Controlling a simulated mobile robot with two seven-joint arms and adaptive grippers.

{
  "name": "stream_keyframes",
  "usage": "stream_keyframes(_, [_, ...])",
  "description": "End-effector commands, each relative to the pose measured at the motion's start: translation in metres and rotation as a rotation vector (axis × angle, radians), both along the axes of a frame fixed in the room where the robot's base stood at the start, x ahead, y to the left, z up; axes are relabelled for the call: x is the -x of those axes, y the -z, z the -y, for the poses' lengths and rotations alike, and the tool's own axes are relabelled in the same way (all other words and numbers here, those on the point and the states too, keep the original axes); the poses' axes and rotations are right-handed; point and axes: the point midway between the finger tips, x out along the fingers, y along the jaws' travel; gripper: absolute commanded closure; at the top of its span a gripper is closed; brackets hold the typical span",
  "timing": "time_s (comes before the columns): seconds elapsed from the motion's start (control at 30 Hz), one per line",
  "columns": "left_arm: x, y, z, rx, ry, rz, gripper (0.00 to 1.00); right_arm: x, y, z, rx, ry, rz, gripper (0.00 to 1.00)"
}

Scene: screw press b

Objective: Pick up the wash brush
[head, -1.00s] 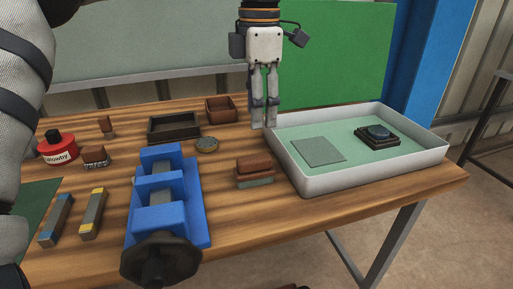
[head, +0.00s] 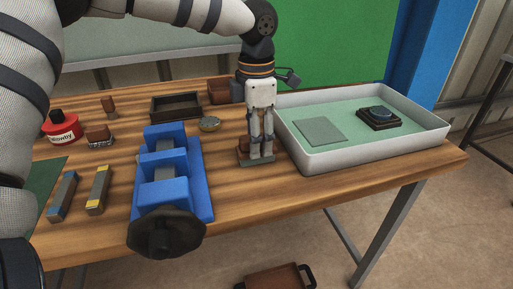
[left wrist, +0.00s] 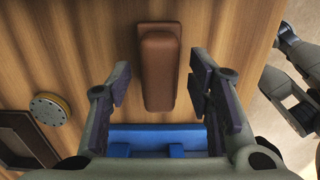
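The larger brush, with a brown block handle and a grey-green base (head: 256,162), lies on the wooden table just left of the white tray. I take it to be the wash brush. My left gripper (head: 262,157) points down over it and hides most of it in the head view. In the left wrist view the brown handle (left wrist: 158,65) shows between the widely parted fingers of the left gripper (left wrist: 164,100), toward the top. The fingers look clear of it on both sides. Grey parts at that view's right edge may be my right gripper; its state is unclear.
A blue vise (head: 165,180) stands close left of the brush. The white tray (head: 375,150), holding a flat square and a dark block, is close right. Behind are a round tin (head: 210,124) and a dark box (head: 175,107). A smaller brush (head: 100,136) sits beside a red bottle (head: 62,128).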

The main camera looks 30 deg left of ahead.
Motion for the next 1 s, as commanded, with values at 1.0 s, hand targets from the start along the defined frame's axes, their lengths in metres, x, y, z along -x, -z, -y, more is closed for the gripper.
stream_keyframes(1.0, [0.049, -0.113, 0.073, -0.003, 0.007, 0.01, 1.0, -0.017, -0.016, 0.0, 0.0, -0.001, 0.063, 0.3])
